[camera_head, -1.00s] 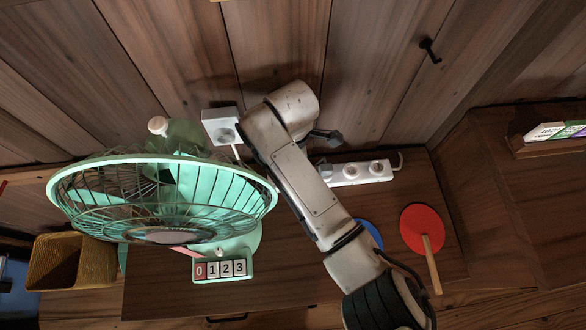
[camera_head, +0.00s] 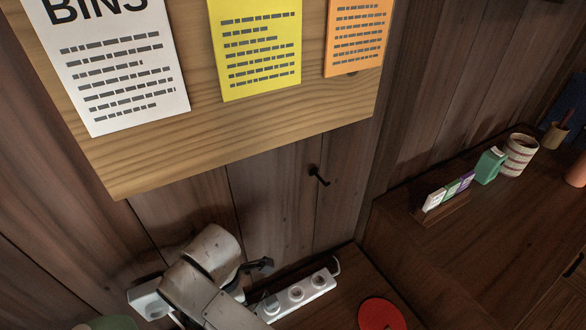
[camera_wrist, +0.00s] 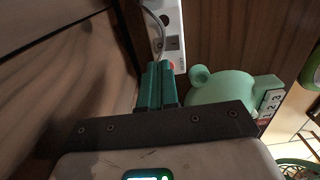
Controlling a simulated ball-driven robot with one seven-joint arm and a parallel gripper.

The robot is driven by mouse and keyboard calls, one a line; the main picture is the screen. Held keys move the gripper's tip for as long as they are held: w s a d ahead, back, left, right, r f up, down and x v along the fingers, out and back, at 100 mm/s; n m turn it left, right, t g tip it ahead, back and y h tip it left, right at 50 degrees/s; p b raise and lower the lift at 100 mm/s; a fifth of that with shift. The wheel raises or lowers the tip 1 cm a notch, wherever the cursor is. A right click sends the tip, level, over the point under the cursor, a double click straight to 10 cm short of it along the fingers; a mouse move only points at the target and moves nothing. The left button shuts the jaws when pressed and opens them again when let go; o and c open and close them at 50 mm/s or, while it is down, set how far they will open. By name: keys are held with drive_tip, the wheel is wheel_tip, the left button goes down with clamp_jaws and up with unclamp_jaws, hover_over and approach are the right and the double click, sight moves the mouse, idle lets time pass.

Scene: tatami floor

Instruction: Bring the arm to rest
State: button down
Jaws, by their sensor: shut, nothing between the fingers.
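My arm (camera_head: 202,282) enters at the bottom left of the head view, its pale rounded joint close to the plank wall. My gripper (camera_wrist: 158,76) shows in the wrist view as two teal fingers side by side, shut with nothing between them. I cannot make out the fingers in the head view. Beyond the fingertips in the wrist view lies a white power strip (camera_wrist: 172,30).
A red paddle (camera_head: 381,314) lies lower right. A black hook (camera_head: 317,175) and a notice board (camera_head: 250,135) are on the wall. A striped cup (camera_head: 519,155) stands far right.

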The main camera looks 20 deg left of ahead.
drive_tip(key=shift+s+d+m+y, duration=0.15)
drive_tip(key=shift+d+m+y, duration=0.15)
drive_tip(key=shift+d+m, duration=0.15)
drive_tip(key=d+r+m+t+y, duration=0.2)
drive_tip(key=d+m+t, duration=0.2)
drive_tip(key=d+m, duration=2.55)
drive_tip(key=s+d+r+n+t+h, duration=0.1)
drive_tip(key=s+d+n, duration=0.15)
drive_tip(key=d, duration=0.65)
drive_tip(key=s+d+r+n+h, duration=0.1)
drive_tip(key=s+d+r, duration=0.15)
drive_tip(key=d, duration=0.75)
drive_tip(key=s+d+f+g, duration=0.1)
drive_tip(key=s+f+g, duration=0.1)
drive_tip(key=s, duration=0.3)
drive_tip(key=s+f+m+g, duration=0.1)
drive_tip(key=s+f+g, duration=0.1)
drive_tip(key=s+f, duration=0.3)
drive_tip(key=shift+s+d+h, duration=0.35)
drive_tip(key=shift+s+h, duration=0.05)
drive_tip(key=shift+s, duration=0.3)
